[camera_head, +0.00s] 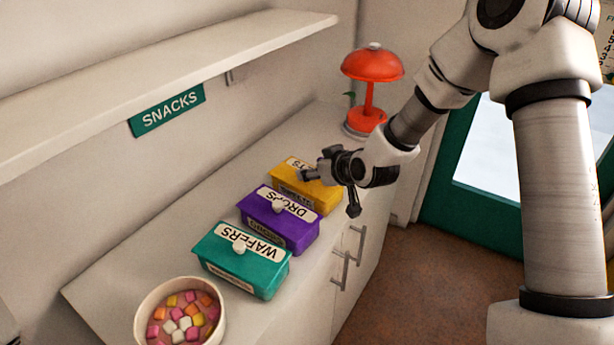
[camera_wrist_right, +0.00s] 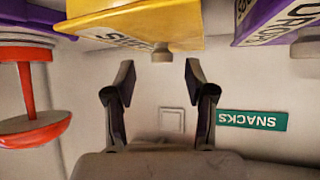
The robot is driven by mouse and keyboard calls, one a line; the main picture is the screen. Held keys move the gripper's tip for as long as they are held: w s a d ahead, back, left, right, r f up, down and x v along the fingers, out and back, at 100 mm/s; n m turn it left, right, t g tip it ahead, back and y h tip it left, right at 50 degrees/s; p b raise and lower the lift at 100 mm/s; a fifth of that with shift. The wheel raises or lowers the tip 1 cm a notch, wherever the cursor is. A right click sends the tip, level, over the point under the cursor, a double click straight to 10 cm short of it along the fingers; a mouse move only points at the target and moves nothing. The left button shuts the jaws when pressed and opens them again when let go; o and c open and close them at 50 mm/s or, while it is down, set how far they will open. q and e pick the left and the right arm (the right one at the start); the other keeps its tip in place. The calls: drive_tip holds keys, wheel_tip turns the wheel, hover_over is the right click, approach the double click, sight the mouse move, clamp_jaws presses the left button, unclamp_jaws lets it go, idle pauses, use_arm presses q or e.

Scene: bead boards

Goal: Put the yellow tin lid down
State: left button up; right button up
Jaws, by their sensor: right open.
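The yellow tin (camera_head: 318,196) stands at the far end of the row on the cabinet top, partly hidden by my right gripper. Its yellow lid (camera_wrist_right: 135,22) appears to lie on it; in the upside-down right wrist view the lid's knob (camera_wrist_right: 161,52) shows just beyond the fingertips. My right gripper (camera_wrist_right: 160,80) is open, with its fingers apart and nothing between them. In the head view my right gripper (camera_head: 328,191) is over the yellow tin. The knob is hidden there. My left gripper is out of view.
A purple DROPS tin (camera_head: 290,231) and a green WAFERS tin (camera_head: 250,272) stand lidded in the row. A bowl of sweets (camera_head: 219,325) is at the near end. A red lamp (camera_head: 372,66) stands behind. A shelf (camera_head: 150,75) runs along the wall above.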

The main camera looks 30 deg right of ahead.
sight(285, 172)
drive_tip(key=x, duration=0.3)
drive_tip(key=shift+w+a, duration=0.1)
drive_tip(key=shift+a, duration=0.05)
drive_tip(key=shift+s+r, duration=0.2)
drive_tip(key=shift+s, duration=0.2)
drive_tip(key=shift+c, duration=0.4)
drive_tip(key=shift+s, duration=0.15)
drive_tip(key=c, duration=0.5)
clamp_jaws()
